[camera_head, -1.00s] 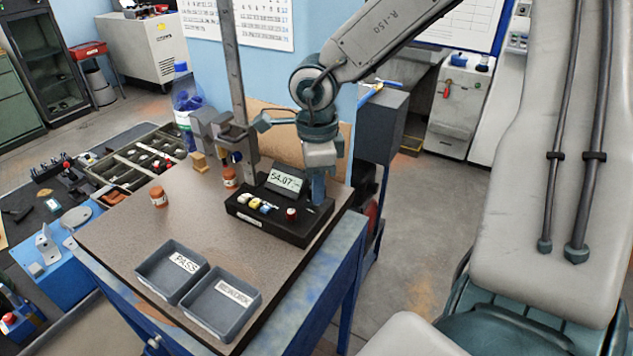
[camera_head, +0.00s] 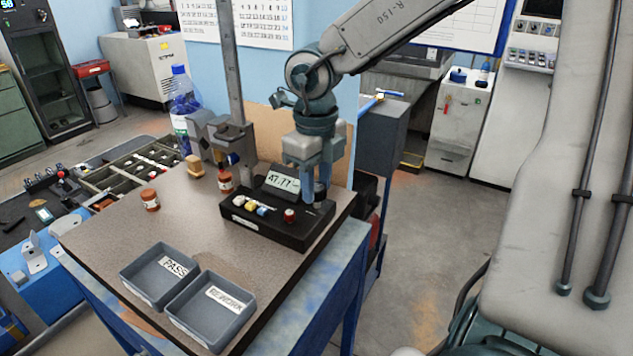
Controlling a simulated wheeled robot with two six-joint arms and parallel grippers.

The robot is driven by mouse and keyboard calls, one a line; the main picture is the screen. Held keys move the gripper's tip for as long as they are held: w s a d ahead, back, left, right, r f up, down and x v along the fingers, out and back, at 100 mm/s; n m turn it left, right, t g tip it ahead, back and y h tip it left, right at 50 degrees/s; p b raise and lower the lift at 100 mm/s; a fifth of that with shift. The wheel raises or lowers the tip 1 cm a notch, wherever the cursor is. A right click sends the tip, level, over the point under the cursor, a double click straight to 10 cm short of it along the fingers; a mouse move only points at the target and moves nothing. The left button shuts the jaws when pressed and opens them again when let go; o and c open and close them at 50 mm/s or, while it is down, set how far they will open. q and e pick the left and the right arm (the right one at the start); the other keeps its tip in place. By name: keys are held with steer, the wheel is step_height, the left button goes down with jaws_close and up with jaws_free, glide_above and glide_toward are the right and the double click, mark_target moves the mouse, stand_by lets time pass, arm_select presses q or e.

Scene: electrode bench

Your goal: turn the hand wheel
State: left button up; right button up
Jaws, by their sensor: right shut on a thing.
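My right gripper (camera_head: 311,188) points down at the right end of a black instrument base (camera_head: 268,229) on the bench. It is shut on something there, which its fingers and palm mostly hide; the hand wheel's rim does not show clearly. A display (camera_head: 283,181) on the base, left of the gripper, reads about 47.77. A red knob (camera_head: 290,215) and several small buttons sit on the base's front. A metal column (camera_head: 229,65) with a clamp-like carriage (camera_head: 232,135) stands behind. My left gripper is not in view.
Two grey trays, PASS (camera_head: 137,284) and REWORK (camera_head: 190,322), lie at the bench front. Small orange-brown jars (camera_head: 150,200) (camera_head: 225,182) and a blue-capped bottle (camera_head: 181,110) stand left of the base. The bench top (camera_head: 110,232) is clear around the trays.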

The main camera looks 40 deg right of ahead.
steer(key=m, duration=0.4)
steer(key=shift+m, duration=0.3)
steer(key=m, duration=0.3)
steer(key=shift+m, duration=0.4)
steer(key=m, duration=0.3)
steer(key=shift+m, duration=0.3)
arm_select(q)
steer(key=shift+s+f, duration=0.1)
arm_select(e)
steer(key=shift+m, duration=1.9)
steer(key=o, duration=0.8)
steer(key=shift+o, duration=0.8)
steer(key=shift+s+d, duration=0.1)
